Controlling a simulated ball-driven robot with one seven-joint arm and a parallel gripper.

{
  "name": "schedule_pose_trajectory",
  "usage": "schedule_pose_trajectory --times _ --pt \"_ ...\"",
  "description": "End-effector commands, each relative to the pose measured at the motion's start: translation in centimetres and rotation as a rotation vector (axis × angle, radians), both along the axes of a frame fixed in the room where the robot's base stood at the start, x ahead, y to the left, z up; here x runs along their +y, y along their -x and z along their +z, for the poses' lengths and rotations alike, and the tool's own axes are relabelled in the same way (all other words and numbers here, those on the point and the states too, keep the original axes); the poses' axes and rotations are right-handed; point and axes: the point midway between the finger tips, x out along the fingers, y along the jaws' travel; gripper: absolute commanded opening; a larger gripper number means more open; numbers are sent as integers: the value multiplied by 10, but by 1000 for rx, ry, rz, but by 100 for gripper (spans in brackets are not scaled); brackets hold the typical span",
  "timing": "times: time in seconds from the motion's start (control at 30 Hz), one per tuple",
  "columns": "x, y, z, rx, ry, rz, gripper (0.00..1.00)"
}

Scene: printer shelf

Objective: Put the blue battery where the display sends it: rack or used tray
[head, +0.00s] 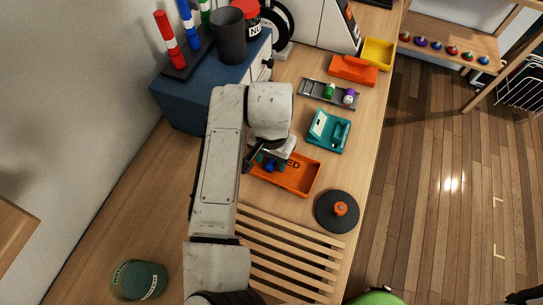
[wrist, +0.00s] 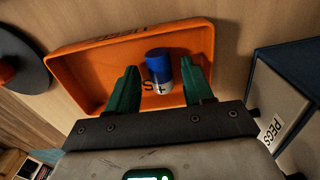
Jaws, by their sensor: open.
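The blue battery (wrist: 159,65), blue with a white end marked with a plus, is in the orange used tray (wrist: 80,62). In the wrist view it is between the green fingers of my gripper (wrist: 160,88), which is open, with gaps on both sides. In the head view my gripper (head: 264,160) is over the left part of the used tray (head: 306,187) and mostly hides the battery. The grey rack (head: 314,90) holds a green and a purple battery. A teal device (head: 328,131) stands between rack and tray; any display reading is too small to read.
A black disc with an orange knob (head: 339,209) lies right of the tray, and a slatted wooden rack (head: 285,245) in front. A blue cabinet (head: 185,100) stands at left. An orange box (head: 353,70) and a yellow bin (head: 377,53) are at the back.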

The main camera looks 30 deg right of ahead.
Motion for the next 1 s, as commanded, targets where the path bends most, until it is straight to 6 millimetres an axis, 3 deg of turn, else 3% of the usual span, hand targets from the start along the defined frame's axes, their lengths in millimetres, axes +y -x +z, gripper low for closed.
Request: schedule_pose_trajectory --times 0.17,0.7,1.0 --pt "0 -1 13 -1 0 -1 51" --pt "0 -1 113 -2 -1 -1 51" --pt "0 0 127 1 -1 0 51"
